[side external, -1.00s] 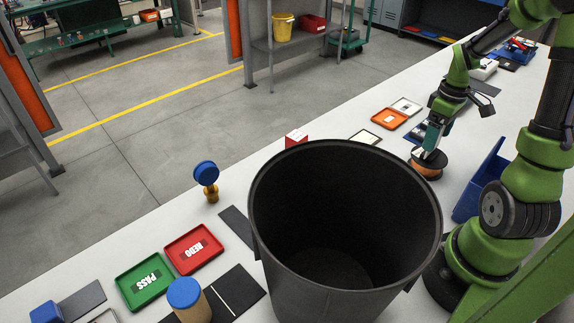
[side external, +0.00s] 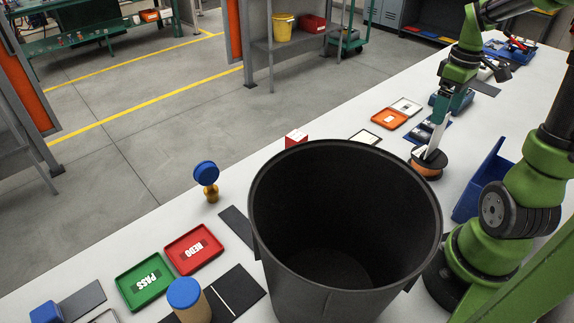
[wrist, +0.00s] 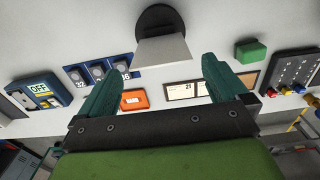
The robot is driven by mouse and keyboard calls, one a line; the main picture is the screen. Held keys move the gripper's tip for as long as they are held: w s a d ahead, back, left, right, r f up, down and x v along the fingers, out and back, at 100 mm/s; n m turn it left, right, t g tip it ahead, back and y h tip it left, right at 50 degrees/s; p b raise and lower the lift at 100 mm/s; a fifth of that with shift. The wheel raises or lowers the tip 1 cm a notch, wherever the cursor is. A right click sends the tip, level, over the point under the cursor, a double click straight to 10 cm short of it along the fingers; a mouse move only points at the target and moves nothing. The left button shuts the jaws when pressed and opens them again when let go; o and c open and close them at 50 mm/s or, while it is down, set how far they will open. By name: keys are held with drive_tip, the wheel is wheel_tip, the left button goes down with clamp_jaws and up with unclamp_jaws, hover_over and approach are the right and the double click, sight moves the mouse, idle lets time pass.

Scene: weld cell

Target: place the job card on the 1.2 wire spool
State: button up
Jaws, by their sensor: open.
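The spool (side external: 426,168), with dark flanges and orange-brown winding, stands on the bench in the side view. In the wrist view its dark round top (wrist: 154,17) shows at the upper middle. The pale job card (side external: 434,139) stands up from the spool, slightly tilted; in the wrist view the card (wrist: 163,50) widens toward me. How its lower edge is seated cannot be told. My gripper (side external: 442,108) is above the spool at the card's upper end. In the wrist view its teal fingers (wrist: 166,72) are spread, with visible gaps on both sides of the card. No 1.2 marking is readable.
A blue tray (wrist: 85,74) with numbered dark round items lies beside the spool. An orange tray (side external: 388,119), a blue bin (side external: 482,180) and a large black bucket (side external: 345,230) stand nearby. A green block (wrist: 251,51) and framed cards (wrist: 186,91) show in the wrist view.

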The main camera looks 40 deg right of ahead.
wheel_tip(320, 180, up, 4)
drive_tip(key=shift+f, duration=0.25)
drive_tip(key=a+r+m+t+y, duration=0.1)
drive_tip(key=a+m+t, duration=0.1)
drive_tip(key=a, duration=1.1)
drive_tip(key=w+a+r+m+t+y, duration=0.1)
drive_tip(key=a+t, duration=0.4)
drive_tip(key=a, duration=0.9)
drive_tip(key=shift+w+a+r+m, duration=0.15)
drive_tip(key=shift+w+r+m, duration=0.1)
drive_tip(key=shift+r+m, duration=0.4)
